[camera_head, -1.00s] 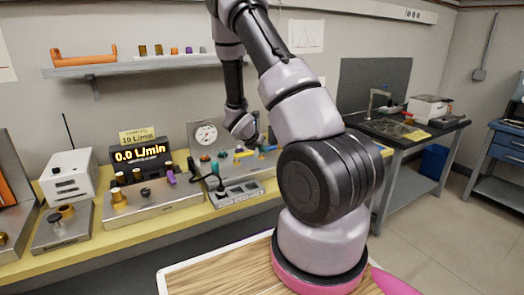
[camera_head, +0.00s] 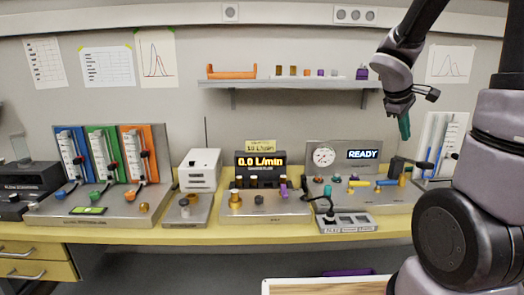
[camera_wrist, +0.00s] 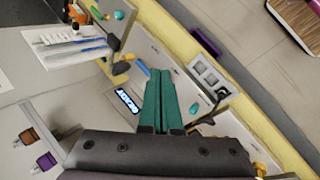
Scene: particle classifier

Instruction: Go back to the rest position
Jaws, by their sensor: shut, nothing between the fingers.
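My gripper (camera_head: 404,127) is at the upper right in the head view, raised above the bench and pointing down. Its green fingers are shut together with nothing between them. In the wrist view the shut fingers (camera_wrist: 161,100) point over the bench toward the panel area. My arm rises at the right of the head view, with its upper part cut off by the frame. The gripper touches nothing that I can see.
The yellow bench (camera_head: 300,232) carries a flow display (camera_head: 261,162) reading 0.0 L/min, a panel with a READY display (camera_head: 363,154), a white box (camera_head: 200,170) and coloured flowmeter panels (camera_head: 103,155). A wall shelf (camera_head: 290,84) holds small parts behind the gripper. The air around the gripper looks clear.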

